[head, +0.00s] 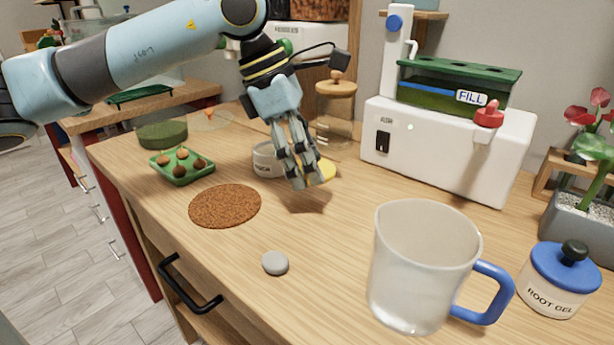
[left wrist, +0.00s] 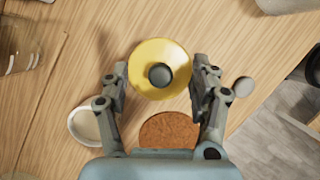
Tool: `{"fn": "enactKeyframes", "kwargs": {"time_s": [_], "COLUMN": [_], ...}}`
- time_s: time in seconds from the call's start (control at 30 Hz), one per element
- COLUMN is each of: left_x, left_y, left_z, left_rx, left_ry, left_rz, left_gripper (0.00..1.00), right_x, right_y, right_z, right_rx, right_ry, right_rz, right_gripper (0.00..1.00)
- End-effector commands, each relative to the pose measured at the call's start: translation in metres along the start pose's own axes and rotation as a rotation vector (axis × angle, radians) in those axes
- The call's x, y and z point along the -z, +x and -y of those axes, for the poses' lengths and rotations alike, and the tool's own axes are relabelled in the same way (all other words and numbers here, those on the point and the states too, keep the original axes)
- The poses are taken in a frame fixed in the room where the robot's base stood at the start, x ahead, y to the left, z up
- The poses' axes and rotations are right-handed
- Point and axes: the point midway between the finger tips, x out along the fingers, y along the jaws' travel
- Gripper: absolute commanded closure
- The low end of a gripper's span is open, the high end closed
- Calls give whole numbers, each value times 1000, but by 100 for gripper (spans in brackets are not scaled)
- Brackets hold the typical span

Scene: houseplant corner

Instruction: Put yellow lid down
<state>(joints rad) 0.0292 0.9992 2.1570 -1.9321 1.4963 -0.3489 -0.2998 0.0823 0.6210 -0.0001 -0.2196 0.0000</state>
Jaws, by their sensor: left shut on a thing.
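The yellow lid (head: 326,170) shows in the head view partly behind my fingers. In the left wrist view the yellow lid (left wrist: 160,55) is round with a dark knob in its middle. My left gripper (head: 306,178) points down and is shut on the lid, with a finger on each side of it in the wrist view (left wrist: 157,84). A shadow lies on the table below; I cannot tell how far the lid is above the wood. A white pot (head: 266,160) with an open top stands just left of the gripper. My right gripper is not in view.
A brown cork mat (head: 225,206) lies empty, with a grey pebble (head: 275,263) nearer. A green tray (head: 182,167) of small round things is at left. A frosted jug (head: 420,265) and blue-lidded jar (head: 560,279) stand at right. A glass jar (head: 335,112) and white machine (head: 445,150) stand behind.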

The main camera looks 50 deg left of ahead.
Motion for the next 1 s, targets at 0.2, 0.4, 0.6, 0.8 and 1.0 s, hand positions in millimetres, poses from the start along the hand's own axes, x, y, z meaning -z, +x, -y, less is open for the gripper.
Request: {"fn": "enactKeyframes", "kwargs": {"time_s": [0.2, 0.4, 0.6, 0.8, 1.0], "left_x": [13, 14, 15, 17, 18], "left_y": [32, 33, 37, 42, 45], "left_z": [2, 1, 1, 1, 1], "left_rx": [4, 1, 1, 1, 1], "left_ry": [-4, -1, -1, -1, -1], "left_rz": [1, -1, -1, -1, -1], "left_gripper": [57, 57, 57, 57, 57], "right_x": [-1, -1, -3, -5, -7], "right_y": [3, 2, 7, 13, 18], "right_z": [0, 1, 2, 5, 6], "right_rx": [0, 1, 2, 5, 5], "right_ry": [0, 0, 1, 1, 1], "right_rz": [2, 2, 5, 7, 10], "right_gripper": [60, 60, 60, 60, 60]}}
